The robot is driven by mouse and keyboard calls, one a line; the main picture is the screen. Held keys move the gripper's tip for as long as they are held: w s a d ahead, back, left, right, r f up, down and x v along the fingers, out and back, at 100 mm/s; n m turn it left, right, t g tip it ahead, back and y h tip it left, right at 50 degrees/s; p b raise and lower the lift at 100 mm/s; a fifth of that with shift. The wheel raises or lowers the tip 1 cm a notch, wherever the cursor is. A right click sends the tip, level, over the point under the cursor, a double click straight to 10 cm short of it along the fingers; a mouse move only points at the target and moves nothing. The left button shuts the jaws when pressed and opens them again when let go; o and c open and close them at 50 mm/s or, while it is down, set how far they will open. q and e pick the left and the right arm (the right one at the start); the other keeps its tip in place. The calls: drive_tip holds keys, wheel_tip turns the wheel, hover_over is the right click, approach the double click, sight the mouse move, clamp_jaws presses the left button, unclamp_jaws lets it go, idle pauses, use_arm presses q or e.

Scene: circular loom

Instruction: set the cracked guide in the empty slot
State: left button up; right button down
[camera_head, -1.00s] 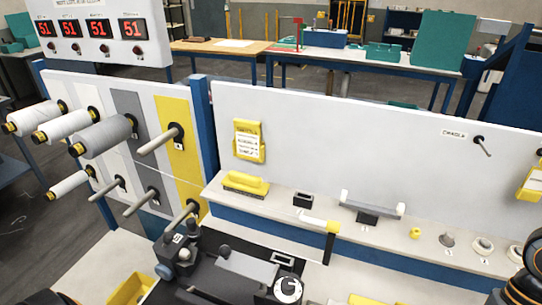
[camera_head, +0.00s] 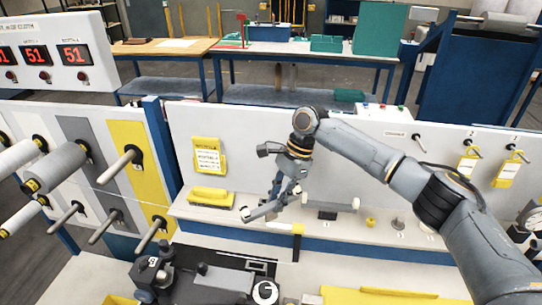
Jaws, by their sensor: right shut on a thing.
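My right gripper (camera_head: 266,207) reaches in from the right and hangs low over the shelf, pointing down and left. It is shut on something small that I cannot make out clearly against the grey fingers. I cannot tell whether it is the cracked guide. On the shelf right of the gripper are a small yellow piece (camera_head: 370,221), a grey cone-shaped piece (camera_head: 398,224) and a pale ring-shaped piece (camera_head: 427,227). I cannot pick out the empty slot. My left gripper is out of view.
Spools and pegs stick out at left. A dark machine (camera_head: 150,275) stands in front.

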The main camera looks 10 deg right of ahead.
use_arm(q)
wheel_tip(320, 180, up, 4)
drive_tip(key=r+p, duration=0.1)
drive_tip(key=p, duration=0.2)
use_arm(e)
drive_tip(key=w+d+r+m+t, duration=0.1)
drive_tip(key=w+r+m+t, duration=0.15)
drive_tip(key=w+m, duration=0.6)
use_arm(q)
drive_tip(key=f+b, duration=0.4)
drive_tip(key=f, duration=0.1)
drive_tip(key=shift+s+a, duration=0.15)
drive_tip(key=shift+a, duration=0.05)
use_arm(e)
drive_tip(key=shift+t, duration=0.35)
drive_tip(key=f, duration=0.5)
drive_tip(key=shift+w+d+f, duration=0.15)
drive_tip(key=shift+w, duration=0.25)
use_arm(q)
drive_tip(key=shift+b, duration=0.3)
use_arm(e)
drive_tip(key=shift+f, duration=0.2)
drive_tip(key=shift+f, duration=0.85)
drive_tip(key=shift+f, duration=0.2)
